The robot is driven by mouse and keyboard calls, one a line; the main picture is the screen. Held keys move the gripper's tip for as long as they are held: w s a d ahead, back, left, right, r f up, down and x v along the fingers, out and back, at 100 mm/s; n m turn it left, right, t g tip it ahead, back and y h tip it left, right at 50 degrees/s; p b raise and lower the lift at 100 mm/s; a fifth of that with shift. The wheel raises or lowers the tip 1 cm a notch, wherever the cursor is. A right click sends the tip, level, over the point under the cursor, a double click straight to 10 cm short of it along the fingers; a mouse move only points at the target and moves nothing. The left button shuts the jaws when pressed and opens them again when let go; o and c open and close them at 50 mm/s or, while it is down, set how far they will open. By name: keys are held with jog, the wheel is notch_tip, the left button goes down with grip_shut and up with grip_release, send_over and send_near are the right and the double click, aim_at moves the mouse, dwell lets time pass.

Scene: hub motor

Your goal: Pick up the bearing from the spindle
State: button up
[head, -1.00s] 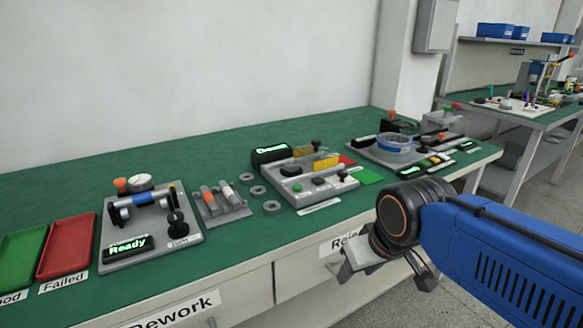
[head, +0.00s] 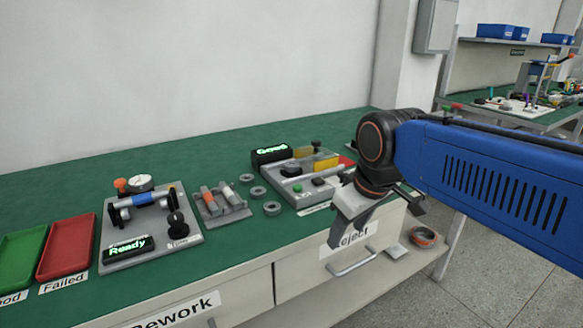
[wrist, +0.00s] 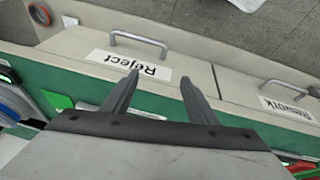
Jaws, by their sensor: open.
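My gripper (head: 376,228) is open and empty, in front of the bench's front edge, above the Reject drawer. In the wrist view its two fingers (wrist: 160,76) are apart with nothing between them. No bearing on a spindle can be made out for certain. A blue-sleeved horizontal shaft (head: 145,198) sits in the Ready fixture at the left of the bench, far from my gripper. Several grey rings (head: 272,208) lie flat on the green top. A round blue part (wrist: 12,105) shows at the wrist view's left edge; my arm hides that area in the head view.
Red (head: 67,247) and green (head: 20,258) trays lie at the bench's left. A grey block with two rods (head: 222,204) and a fixture with a lit display (head: 272,154) stand mid-bench. The Reject drawer handle (head: 352,262) juts out below my gripper.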

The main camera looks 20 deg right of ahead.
jog(key=w+a+r+n+g, duration=0.1)
jog(key=w+r+n+g, duration=0.1)
jog(key=w+r+n, duration=0.9)
notch_tip(320, 180, up, 11)
jog(key=n+g, duration=0.2)
jog(key=n, duration=0.4)
send_over(292, 165)
notch_tip(292, 165, down, 17)
jog(key=shift+f, duration=0.2)
jog(key=c, duration=1.2)
jog(key=shift+r, duration=0.1)
